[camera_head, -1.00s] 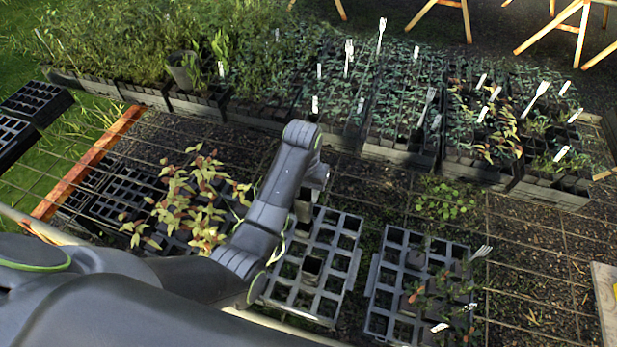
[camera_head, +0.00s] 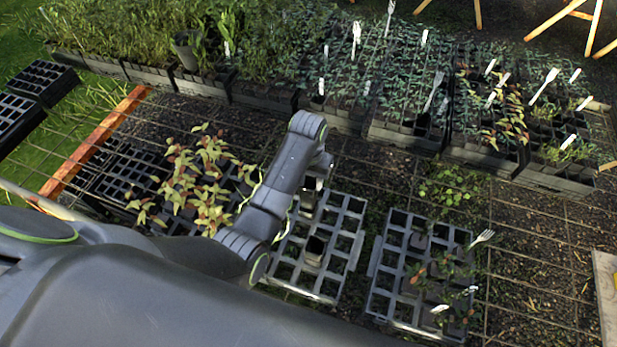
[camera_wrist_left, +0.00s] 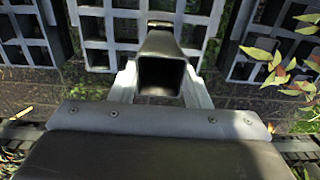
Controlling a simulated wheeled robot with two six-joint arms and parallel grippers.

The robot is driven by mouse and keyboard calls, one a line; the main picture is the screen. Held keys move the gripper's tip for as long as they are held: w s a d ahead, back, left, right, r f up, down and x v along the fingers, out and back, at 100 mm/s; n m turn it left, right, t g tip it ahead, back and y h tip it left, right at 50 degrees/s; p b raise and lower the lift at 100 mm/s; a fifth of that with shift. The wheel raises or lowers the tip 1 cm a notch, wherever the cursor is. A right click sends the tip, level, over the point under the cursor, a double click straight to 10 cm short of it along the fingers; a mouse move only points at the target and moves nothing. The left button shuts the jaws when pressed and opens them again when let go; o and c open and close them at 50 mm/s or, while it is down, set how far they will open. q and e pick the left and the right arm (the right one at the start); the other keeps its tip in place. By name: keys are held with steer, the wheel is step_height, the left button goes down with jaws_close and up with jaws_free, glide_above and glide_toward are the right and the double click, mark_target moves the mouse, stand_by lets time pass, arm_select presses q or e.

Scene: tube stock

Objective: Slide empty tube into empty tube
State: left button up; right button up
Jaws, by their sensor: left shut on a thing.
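My left gripper (camera_head: 316,183) hangs over the far part of a grey cell tray (camera_head: 350,235) in the head view; its own wrist hides much of it. In the left wrist view, the left gripper (camera_wrist_left: 160,82) is shut on a dark square tube (camera_wrist_left: 160,45), with a finger on either side. The tube's open, empty end faces the wrist camera. Another dark square tube (camera_head: 315,250) stands in the near part of the same tray, its open top showing dark. The two tubes are apart in the head view. My right gripper is not in view.
A second grey tray (camera_head: 385,262) with small plants and labels stands to the right. A reddish-leaved plant (camera_head: 205,170) is close left of my arm. Planted crates (camera_head: 390,135) line the back. Bare wire mesh (camera_head: 535,235) lies at right.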

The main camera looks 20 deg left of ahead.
mark_target(309, 187)
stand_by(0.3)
arm_select(q)
steer(key=shift+f+b, duration=0.35)
steer(key=shift+f, duration=0.55)
steer(key=shift+f+b, duration=0.4)
steer(key=shift+f, duration=0.6)
steer(key=shift+f+b, duration=0.5)
steer(key=shift+f, duration=0.85)
